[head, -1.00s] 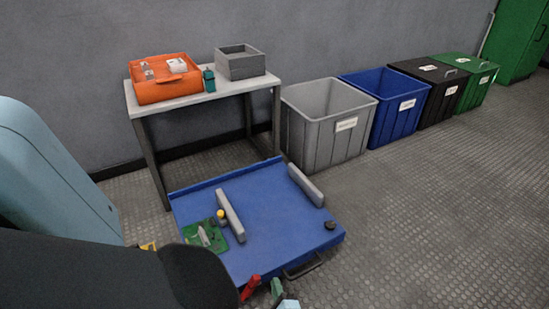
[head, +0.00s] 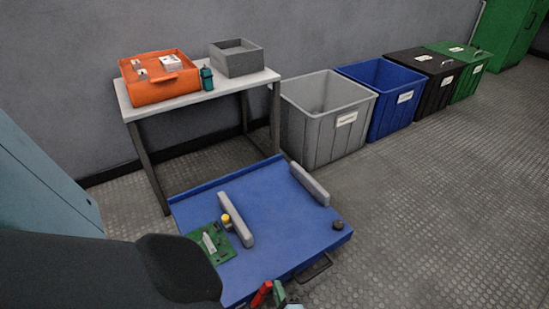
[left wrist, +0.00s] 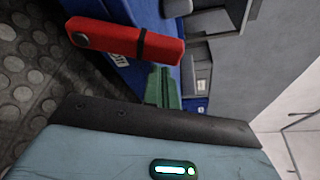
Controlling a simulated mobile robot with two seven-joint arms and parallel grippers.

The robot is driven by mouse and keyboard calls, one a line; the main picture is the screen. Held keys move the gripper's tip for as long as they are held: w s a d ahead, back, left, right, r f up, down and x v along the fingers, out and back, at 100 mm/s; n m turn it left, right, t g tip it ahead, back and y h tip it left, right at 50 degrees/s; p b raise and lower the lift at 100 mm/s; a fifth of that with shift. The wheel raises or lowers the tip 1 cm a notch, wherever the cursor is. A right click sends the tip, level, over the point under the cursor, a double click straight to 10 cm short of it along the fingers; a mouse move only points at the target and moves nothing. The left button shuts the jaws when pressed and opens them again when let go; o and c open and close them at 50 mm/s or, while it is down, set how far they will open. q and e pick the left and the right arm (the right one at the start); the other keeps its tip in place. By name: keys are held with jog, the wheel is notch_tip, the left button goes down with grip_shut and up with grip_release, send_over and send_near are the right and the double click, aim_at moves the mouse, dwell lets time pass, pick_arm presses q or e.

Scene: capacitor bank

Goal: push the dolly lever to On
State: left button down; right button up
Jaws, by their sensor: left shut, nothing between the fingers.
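The blue dolly (head: 275,215) stands on the floor in front of the table. Its red lever (head: 261,293) shows at the dolly's near edge, at the bottom of the head view. In the left wrist view the red lever (left wrist: 125,42) lies across the upper left, with a dark band around it. My left gripper (head: 279,294) has green fingers, shut and empty, just right of the lever in the head view. The fingers (left wrist: 164,88) also show below the lever in the wrist view. I cannot tell whether they touch it, or which setting the lever is at. My right gripper is not in view.
The dolly carries a green circuit board (head: 212,243), grey bars (head: 236,219) and a dark knob (head: 338,225). A table (head: 190,102) behind holds an orange bin (head: 160,88), a grey box (head: 237,58) and a teal bottle (head: 206,78). Several bins line the wall. Floor at right is clear.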

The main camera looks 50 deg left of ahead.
pick_arm(q)
jog(key=shift+s+r, duration=0.15)
jog(key=shift+s, duration=0.15)
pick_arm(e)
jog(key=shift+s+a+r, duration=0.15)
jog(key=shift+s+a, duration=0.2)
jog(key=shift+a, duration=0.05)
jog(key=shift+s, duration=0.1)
pick_arm(q)
jog(key=shift+s+a, duration=0.1)
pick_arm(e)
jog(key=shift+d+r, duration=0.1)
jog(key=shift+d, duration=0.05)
